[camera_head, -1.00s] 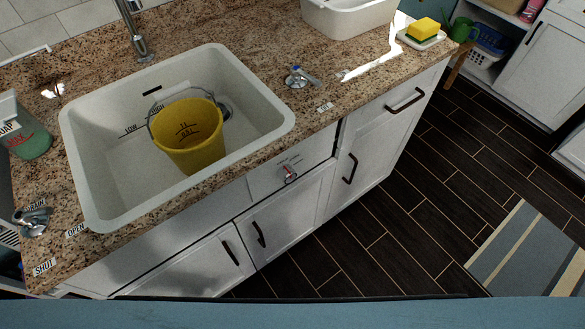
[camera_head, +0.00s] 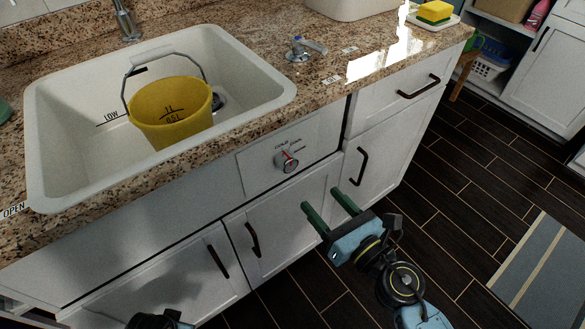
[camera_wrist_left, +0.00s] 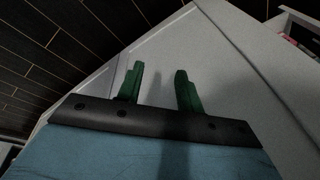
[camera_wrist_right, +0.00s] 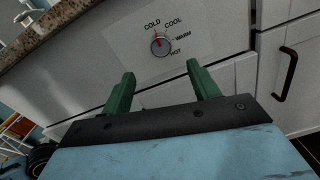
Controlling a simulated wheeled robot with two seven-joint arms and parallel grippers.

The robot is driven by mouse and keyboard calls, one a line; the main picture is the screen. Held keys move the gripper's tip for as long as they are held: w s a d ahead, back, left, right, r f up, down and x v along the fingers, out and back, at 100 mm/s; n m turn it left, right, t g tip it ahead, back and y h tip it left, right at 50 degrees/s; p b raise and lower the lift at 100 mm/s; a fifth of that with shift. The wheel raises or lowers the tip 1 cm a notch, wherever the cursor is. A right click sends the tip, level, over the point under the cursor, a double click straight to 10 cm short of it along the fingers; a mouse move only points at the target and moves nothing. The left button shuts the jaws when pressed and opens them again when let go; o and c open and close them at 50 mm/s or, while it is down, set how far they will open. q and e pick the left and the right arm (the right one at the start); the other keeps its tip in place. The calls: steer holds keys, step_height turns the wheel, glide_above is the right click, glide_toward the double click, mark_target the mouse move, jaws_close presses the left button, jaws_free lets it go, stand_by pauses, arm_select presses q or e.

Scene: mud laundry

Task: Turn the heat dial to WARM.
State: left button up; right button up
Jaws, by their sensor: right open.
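The heat dial (camera_head: 286,161) is a round metal knob with a red mark on a white panel below the sink. In the right wrist view the dial (camera_wrist_right: 160,47) has COLD, COOL, WARM and HOT around it, and its red mark points up toward COLD. My right gripper (camera_head: 322,200) is open and empty, below and right of the dial, with its green fingers toward the cabinet front. In the right wrist view the gripper (camera_wrist_right: 162,72) sits below the dial, apart from it. My left gripper (camera_wrist_left: 160,68) is open and empty near a pale surface.
A sink (camera_head: 60,155) with a yellow bucket (camera_head: 172,110) is set in the granite counter (camera_head: 330,75). Dark cabinet handles (camera_head: 359,166) stick out near my right gripper. The dark floor (camera_head: 440,220) to the right is clear up to a striped rug (camera_head: 545,275).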

glide_toward(291, 166)
steer(key=x, duration=0.8)
steer(key=shift+w+a, duration=0.1)
steer(key=shift+w, duration=0.2)
steer(key=shift+w+a, duration=0.3)
steer(key=shift+w, duration=0.15)
arm_select(q)
steer(key=shift+s+a+f, duration=0.1)
steer(key=shift+s+f, duration=0.25)
steer(key=shift+f, duration=0.15)
arm_select(e)
steer(key=c, duration=1)
